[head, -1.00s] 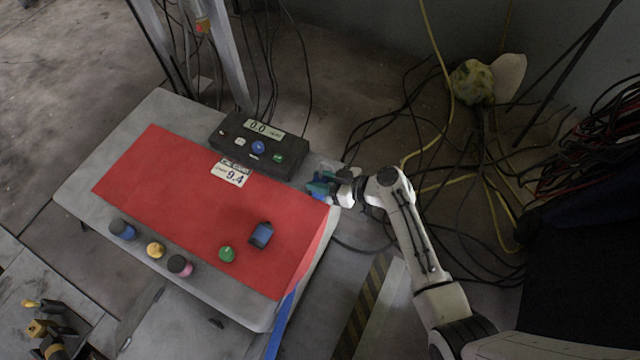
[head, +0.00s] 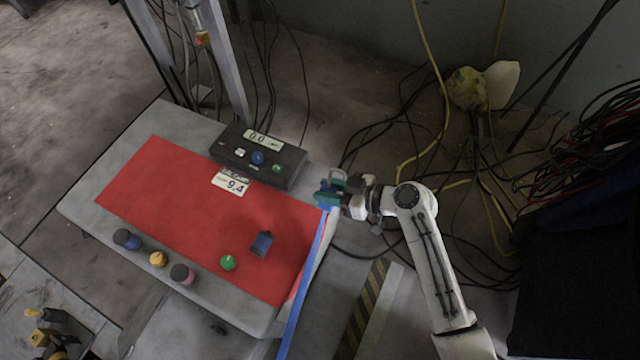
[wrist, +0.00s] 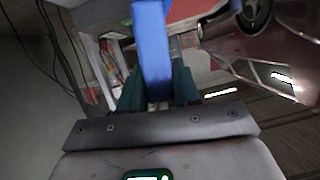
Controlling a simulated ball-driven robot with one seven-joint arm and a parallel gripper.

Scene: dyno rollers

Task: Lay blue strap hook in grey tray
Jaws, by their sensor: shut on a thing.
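My gripper (head: 328,190) is at the right corner of the grey bench top, with its teal fingers shut on the blue strap (head: 305,275). The strap runs from the fingers down past the bench's right edge to the bottom of the picture. In the wrist view, the blue strap (wrist: 153,50) stands between the teal fingers of my gripper (wrist: 157,85). The hook end cannot be made out; the fingers may hide it. I cannot clearly make out a separate grey tray; the grey top (head: 85,195) under the red mat is the only broad grey surface near my gripper.
A red mat (head: 190,210) covers most of the top. A black control box (head: 257,158) stands at its back, near my gripper. A dark blue block (head: 262,243), a green knob (head: 228,262) and several coloured knobs lie along the front. Cables cover the floor behind my arm.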

